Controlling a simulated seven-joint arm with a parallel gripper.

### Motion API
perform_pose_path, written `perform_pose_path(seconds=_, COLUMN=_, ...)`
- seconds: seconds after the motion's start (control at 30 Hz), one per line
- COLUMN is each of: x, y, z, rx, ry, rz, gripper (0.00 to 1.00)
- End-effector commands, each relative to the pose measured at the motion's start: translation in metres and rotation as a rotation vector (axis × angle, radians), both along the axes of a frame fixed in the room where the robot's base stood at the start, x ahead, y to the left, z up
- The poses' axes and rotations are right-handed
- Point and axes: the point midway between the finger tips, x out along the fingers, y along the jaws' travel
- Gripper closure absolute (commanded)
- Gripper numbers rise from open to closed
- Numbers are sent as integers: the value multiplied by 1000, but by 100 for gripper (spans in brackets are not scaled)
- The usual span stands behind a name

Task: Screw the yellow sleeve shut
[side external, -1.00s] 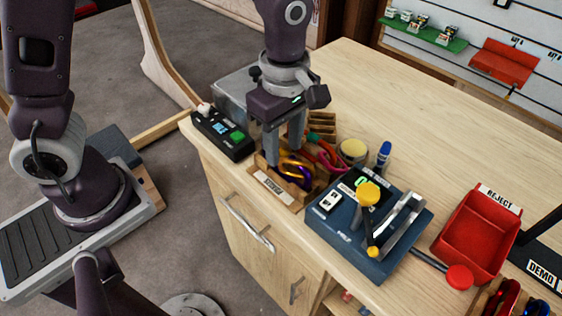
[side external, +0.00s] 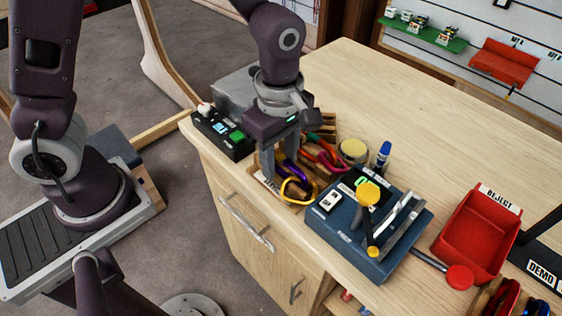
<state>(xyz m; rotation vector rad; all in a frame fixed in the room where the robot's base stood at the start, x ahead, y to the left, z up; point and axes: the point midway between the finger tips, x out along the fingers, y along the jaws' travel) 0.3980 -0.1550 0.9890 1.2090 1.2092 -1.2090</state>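A yellow carabiner (side external: 299,200) shows as a loop at the front of a small wooden tray, beside a purple carabiner (side external: 291,170). No separate sleeve can be made out on the yellow carabiner at this size. My gripper (side external: 280,172) points down over the tray. Its two fingers are visibly apart, with the left fingertip close to the yellow loop. The fingertips are partly lost among the carabiners, so I cannot tell whether they touch or hold one.
A blue device (side external: 330,232) with a yellow-knobbed lever stands right of the tray. A black box with a green button (side external: 236,136) is at left. A blue marker (side external: 383,155), a round tin (side external: 352,151) and a red reject bin (side external: 476,236) stand nearby. The back tabletop is clear.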

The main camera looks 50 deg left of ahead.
Motion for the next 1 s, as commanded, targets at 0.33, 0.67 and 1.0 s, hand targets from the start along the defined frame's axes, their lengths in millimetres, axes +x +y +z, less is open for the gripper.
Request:
perform_pose_path(seconds=0.33, x=-7, y=0, z=0, rx=0, ry=0, rz=0, gripper=60)
perform_pose_path(seconds=0.67, x=-14, y=0, z=0, rx=0, ry=0, rz=-1, gripper=60)
perform_pose_path(seconds=1.0, x=-13, y=0, z=9, rx=0, ry=-1, rz=0, gripper=60)
